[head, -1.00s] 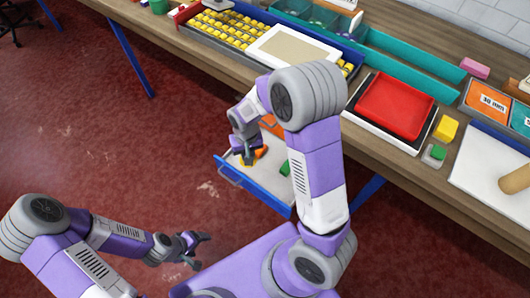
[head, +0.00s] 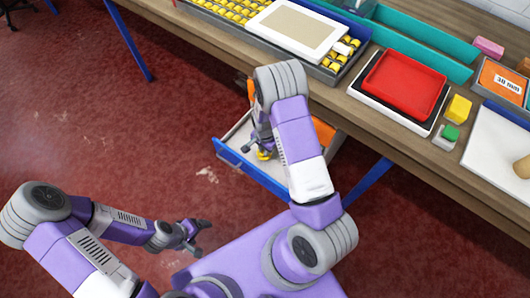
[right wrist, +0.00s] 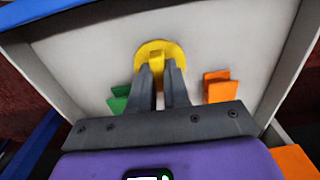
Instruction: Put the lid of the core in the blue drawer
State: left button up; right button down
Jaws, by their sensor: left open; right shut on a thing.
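The blue drawer (head: 250,173) hangs pulled out under the bench, with a pale floor. My right gripper (head: 263,152) is down inside it and shut on the yellow lid (head: 265,156). In the right wrist view the lid (right wrist: 178,48) is a round yellow disc with an upright tab, and the tab is between my right fingertips (right wrist: 163,70). The lid is over or on the drawer floor; I cannot tell whether it touches. The core is not identifiable. My left gripper (head: 200,238) is open and empty, left of and in front of the drawer.
In the wrist view a green piece (right wrist: 118,103) and an orange piece (right wrist: 220,88) flank my fingers inside the drawer. The bench above holds a red tray (head: 403,85), a white framed board (head: 295,30) and a yellow block (head: 458,109). Floor left of the drawer is clear.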

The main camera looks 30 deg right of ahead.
jog(key=shift+f+b, duration=0.3)
jog(key=shift+f, duration=0.85)
jog(key=shift+f, duration=0.2)
jog(key=c, duration=1.1)
grip_release()
jog(key=shift+r, duration=0.55)
notch_tip(320, 180, up, 11)
jog(key=p, duration=0.4)
jog(key=shift+r, duration=0.2)
